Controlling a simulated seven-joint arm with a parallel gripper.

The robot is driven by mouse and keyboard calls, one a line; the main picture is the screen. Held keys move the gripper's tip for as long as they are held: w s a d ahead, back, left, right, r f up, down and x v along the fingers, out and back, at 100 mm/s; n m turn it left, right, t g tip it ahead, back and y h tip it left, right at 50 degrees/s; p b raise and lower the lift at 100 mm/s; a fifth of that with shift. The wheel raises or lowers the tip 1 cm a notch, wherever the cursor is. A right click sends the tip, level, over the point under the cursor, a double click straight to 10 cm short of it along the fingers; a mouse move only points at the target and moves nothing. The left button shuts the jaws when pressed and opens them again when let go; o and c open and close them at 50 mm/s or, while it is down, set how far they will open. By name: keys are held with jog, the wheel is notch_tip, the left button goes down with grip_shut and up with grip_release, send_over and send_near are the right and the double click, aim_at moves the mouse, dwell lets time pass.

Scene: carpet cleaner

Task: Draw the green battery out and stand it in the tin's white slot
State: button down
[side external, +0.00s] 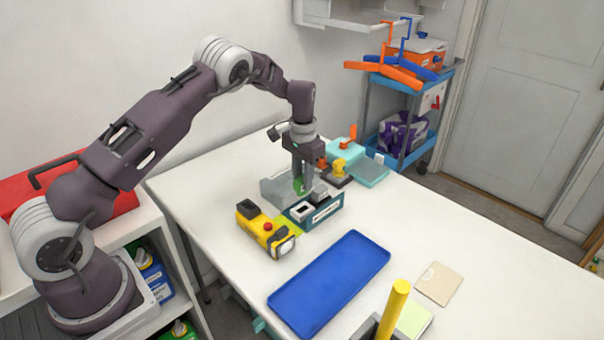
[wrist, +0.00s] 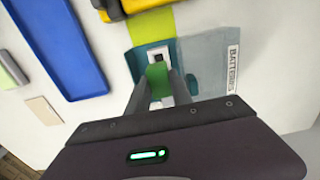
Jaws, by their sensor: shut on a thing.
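My gripper (side external: 302,176) is shut on the green battery (wrist: 157,80), which shows between its two fingers in the wrist view. In the side view the green battery (side external: 299,186) is partly covered by the fingers, just over the open teal tin (side external: 322,214). The tin also shows in the wrist view (wrist: 141,62), with a white slot (wrist: 160,54) and another white part beside the fingers. Whether the battery's lower end is inside a slot or clear of it, I cannot tell.
A yellow torch (side external: 265,229) lies left of the tin, with a yellow-green patch between them. A blue tray (side external: 331,282) lies in front. A yellow stick (side external: 394,309) stands at the front. Teal and yellow items (side external: 341,168) are behind the tin.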

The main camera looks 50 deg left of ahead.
aim_at(303, 194)
jog(key=shift+f, duration=2.1)
jog(key=shift+f, duration=1.5)
jog(key=c, duration=1.1)
grip_release()
jog(key=shift+o, duration=0.2)
notch_tip(303, 194, up, 7)
